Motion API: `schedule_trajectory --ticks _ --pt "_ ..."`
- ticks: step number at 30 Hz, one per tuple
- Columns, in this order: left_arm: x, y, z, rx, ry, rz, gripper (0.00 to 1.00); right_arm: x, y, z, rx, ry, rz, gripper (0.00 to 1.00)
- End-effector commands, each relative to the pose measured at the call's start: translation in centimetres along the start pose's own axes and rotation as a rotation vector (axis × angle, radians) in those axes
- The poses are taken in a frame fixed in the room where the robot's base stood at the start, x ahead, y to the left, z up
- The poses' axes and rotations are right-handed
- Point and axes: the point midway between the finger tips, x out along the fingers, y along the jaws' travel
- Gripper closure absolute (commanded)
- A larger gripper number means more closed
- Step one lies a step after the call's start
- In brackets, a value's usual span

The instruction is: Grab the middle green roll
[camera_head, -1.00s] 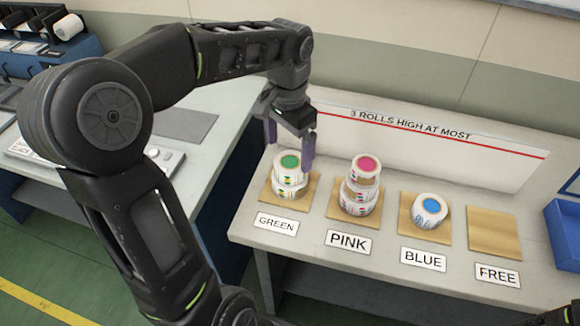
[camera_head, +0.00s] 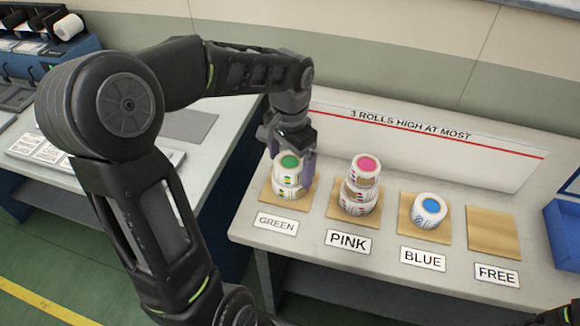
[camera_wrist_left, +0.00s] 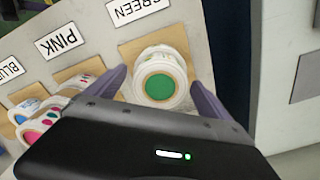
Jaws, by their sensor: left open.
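The green stack (camera_head: 288,178) stands on a wooden square by the GREEN label. I make out two white rolls there, the top one with a green core (camera_head: 289,161). Whether another lies between or below is hard to tell. My left gripper (camera_head: 290,150) is just behind and above this stack, pointing down, its purple fingers apart. In the left wrist view the green-core roll (camera_wrist_left: 160,86) lies between the two open fingers, with space on each side and nothing held. The lower rolls are mostly hidden there. My right gripper does not show.
To the right are the pink stack (camera_head: 361,187), a blue-core roll (camera_head: 429,210) and an empty board labelled FREE (camera_head: 493,234). A low back panel (camera_head: 430,145) with a red line stands behind. A blue bin (camera_head: 565,235) is at the right edge.

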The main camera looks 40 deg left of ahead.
Motion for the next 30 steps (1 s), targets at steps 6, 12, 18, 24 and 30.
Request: schedule_trajectory --ticks 6,12,18,24,30 --pt "-0.02 0.0 0.0 0.0 0.0 0.0 0.2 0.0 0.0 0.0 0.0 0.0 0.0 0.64" --pt "-0.02 0.0 0.0 0.0 0.0 0.0 0.36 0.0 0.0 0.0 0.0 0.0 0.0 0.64" --pt "-0.02 0.0 0.0 0.0 0.0 0.0 0.53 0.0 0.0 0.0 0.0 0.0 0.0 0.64" --pt "-0.01 0.0 0.0 0.0 0.0 0.0 0.69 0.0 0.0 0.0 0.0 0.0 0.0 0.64" --pt "-0.03 -0.01 -0.01 0.0 0.0 0.0 0.79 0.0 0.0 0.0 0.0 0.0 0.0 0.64"
